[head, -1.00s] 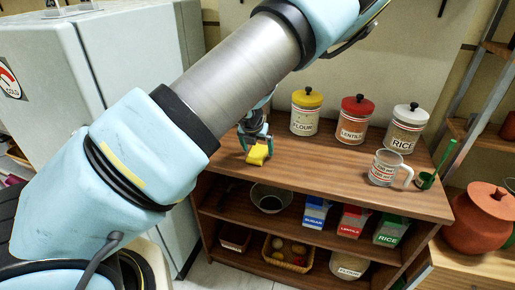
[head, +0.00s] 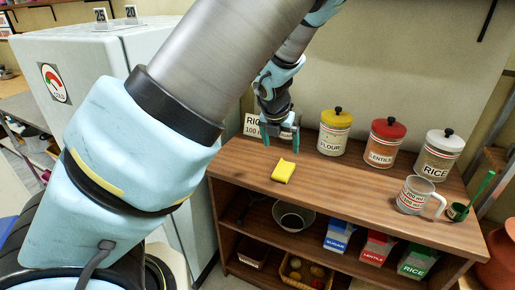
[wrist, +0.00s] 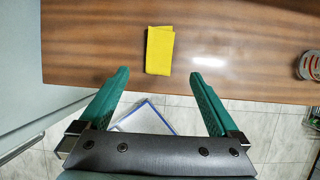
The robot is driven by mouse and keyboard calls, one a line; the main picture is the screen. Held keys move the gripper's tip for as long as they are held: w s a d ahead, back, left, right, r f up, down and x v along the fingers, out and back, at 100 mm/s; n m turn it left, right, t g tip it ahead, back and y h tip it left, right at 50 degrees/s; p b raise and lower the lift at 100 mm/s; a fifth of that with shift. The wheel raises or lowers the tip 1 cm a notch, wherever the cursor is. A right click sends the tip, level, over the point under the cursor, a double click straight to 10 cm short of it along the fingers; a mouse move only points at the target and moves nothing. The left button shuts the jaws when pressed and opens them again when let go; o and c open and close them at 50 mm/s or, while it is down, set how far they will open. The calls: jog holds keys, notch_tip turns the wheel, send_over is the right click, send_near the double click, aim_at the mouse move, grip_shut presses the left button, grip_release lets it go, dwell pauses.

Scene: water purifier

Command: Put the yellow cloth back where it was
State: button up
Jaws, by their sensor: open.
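The yellow cloth (head: 284,171) lies folded on the left part of the wooden shelf top (head: 325,192), near its front edge. In the wrist view the cloth (wrist: 159,50) lies flat, ahead of and apart from my fingertips. My gripper (head: 282,145) is open and empty, raised above the shelf top just behind the cloth in the head view. Its two green fingers show spread wide in the wrist view (wrist: 160,75).
Flour (head: 335,133), lentils (head: 384,143) and rice (head: 438,156) canisters stand along the back. A sign (head: 253,125) is behind my gripper. A fridge (head: 150,85) stands left.

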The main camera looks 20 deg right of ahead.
jog(key=w+a+r+n+t+y, duration=0.1)
jog(key=w+a+r+n, duration=0.15)
jog(key=a+n, duration=0.9)
jog(key=w+a+r+n+t+y, duration=0.1)
jog(key=w+a+n, duration=0.3)
jog(key=a+n, duration=0.75)
jog(key=s+a+r+n+g, duration=0.1)
jog(key=s+a+n, duration=0.4)
jog(key=n, duration=0.5)
jog(key=s+a+r+n+g, duration=0.1)
jog(key=s+a+n, duration=0.3)
jog(key=s+n, duration=0.4)
jog(key=n+g, duration=0.1)
jog(key=n, duration=0.1)
jog(key=shift+s+a+r+n+g+y, duration=0.2)
jog(key=shift+a+r+n+g+y, duration=0.1)
jog(key=shift+a+r+y, duration=0.1)
